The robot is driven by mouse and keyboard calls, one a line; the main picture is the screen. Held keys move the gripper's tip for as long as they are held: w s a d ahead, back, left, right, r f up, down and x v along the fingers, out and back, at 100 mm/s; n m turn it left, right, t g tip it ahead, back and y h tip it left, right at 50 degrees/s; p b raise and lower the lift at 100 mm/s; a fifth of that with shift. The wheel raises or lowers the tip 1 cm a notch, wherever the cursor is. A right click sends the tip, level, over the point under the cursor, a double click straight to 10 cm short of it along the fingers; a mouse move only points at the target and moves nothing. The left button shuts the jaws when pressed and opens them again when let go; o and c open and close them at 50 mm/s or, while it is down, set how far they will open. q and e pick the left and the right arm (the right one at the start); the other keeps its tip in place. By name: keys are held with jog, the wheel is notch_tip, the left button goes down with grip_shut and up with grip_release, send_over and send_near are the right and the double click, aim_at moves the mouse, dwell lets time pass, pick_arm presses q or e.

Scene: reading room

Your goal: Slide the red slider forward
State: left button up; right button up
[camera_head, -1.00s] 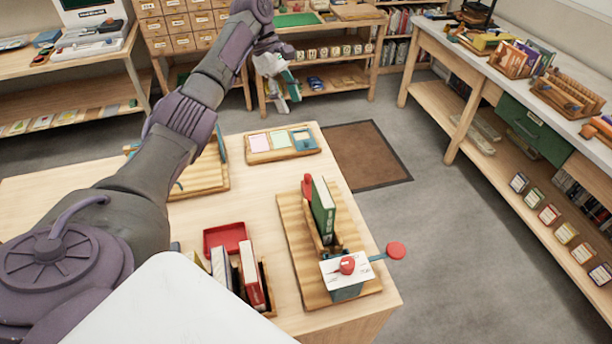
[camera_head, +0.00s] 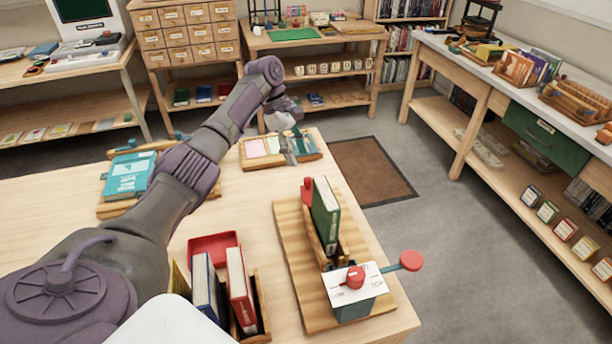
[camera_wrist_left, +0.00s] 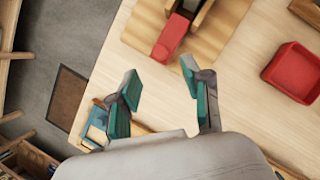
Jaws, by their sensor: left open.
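A red block (camera_head: 307,190), which seems to be the slider, stands at the far end of a wooden board (camera_head: 288,240), behind an upright green book (camera_head: 325,215) in a wooden holder. In the left wrist view the red block (camera_wrist_left: 171,40) lies just beyond my fingertips, apart from them. My left gripper (camera_head: 291,150) appears over the card tray, behind the board. Its teal-padded fingers (camera_wrist_left: 160,80) are spread and empty. A red knob (camera_head: 355,277) sits on a white card (camera_head: 350,290) at the board's near end, with a red paddle (camera_head: 411,260) sticking out right.
A red tray (camera_head: 213,245) and a rack of books (camera_head: 240,285) stand left of the board. The card tray (camera_head: 255,160) lies at the table's far edge, and a teal book (camera_head: 130,175) rests on a stand at left. Table between them is bare.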

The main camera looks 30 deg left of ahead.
aim_at(307, 179)
pick_arm(q)
jog(key=x, duration=0.7)
jog(key=shift+d+f+p, duration=0.2)
jog(key=shift+f+p, duration=0.1)
jog(key=shift+f, duration=0.1)
jog(key=shift+c, duration=0.4)
grip_shut()
